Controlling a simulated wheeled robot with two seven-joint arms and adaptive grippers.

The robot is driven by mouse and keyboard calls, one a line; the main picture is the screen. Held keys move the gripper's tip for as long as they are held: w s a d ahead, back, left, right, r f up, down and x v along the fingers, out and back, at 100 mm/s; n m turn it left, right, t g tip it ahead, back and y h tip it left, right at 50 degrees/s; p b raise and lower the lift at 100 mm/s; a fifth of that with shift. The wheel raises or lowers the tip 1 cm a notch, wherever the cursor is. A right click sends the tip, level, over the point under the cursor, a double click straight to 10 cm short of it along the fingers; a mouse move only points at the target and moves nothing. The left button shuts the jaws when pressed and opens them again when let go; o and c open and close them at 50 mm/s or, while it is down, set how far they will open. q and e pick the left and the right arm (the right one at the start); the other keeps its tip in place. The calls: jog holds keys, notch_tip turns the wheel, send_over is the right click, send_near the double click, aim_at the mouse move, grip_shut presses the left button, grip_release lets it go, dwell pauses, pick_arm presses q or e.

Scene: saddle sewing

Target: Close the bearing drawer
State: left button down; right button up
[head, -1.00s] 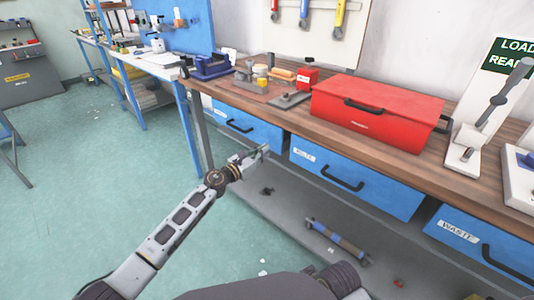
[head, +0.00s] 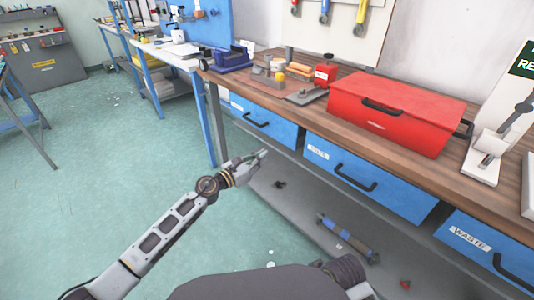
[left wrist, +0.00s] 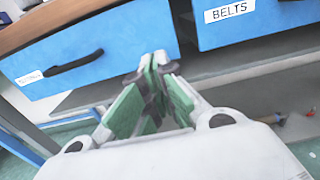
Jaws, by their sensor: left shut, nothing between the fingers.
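The bearing drawer appears to be the blue drawer (head: 262,120) farthest left under the wooden bench top, with a dark handle and a white label too small to read. It also shows at upper left in the left wrist view (left wrist: 110,40). Its front looks nearly in line with the neighbouring drawer; I cannot tell whether any gap remains. My left gripper (head: 262,156) is shut and empty, in front of and below that drawer's lower edge. In the left wrist view its green-padded fingers (left wrist: 158,65) point toward the drawer's lower right corner, seemingly apart from it. My right gripper is not in view.
The belts drawer (head: 390,188) and the waste drawer (head: 480,246) are to the right. A red toolbox (head: 400,108) stands on the bench top (head: 330,107). A lower shelf (head: 300,212) holds a blue-grey tool (head: 346,238).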

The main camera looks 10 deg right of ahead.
pick_arm(q)
jog(key=shift+v, duration=0.8)
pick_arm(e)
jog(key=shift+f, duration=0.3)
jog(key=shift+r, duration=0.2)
